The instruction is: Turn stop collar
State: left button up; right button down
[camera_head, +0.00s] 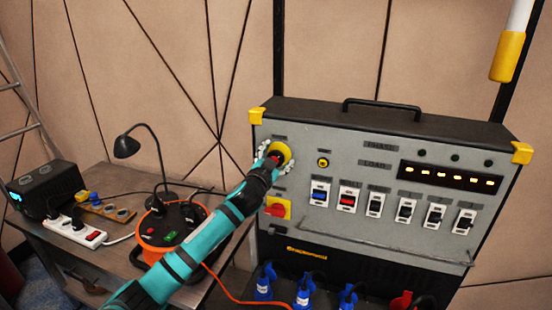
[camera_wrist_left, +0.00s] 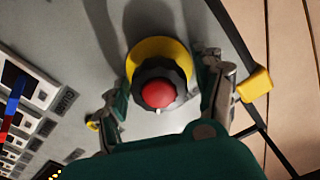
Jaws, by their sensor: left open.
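The stop collar (camera_wrist_left: 176,80) is a black ribbed ring around a red button (camera_wrist_left: 158,94), on a yellow base (camera_wrist_left: 148,50). It sits at the upper left of the grey panel (camera_head: 330,147). In the head view the yellow base (camera_head: 281,149) shows, but my left gripper (camera_head: 274,157) hides most of the collar. In the left wrist view my left gripper (camera_wrist_left: 160,100) is open, with one finger on each side of the collar. I cannot tell whether the fingers touch it. My right gripper is not in view.
A red rotary switch on yellow (camera_head: 278,208) sits below the collar. A row of rocker switches (camera_head: 375,203) and a lit display (camera_head: 450,178) lie to the right. An orange cable reel (camera_head: 152,240) and a power strip (camera_head: 76,232) rest on the table at left.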

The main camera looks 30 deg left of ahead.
pick_arm(q)
jog(key=v, duration=1.2)
jog(key=shift+f, duration=0.15)
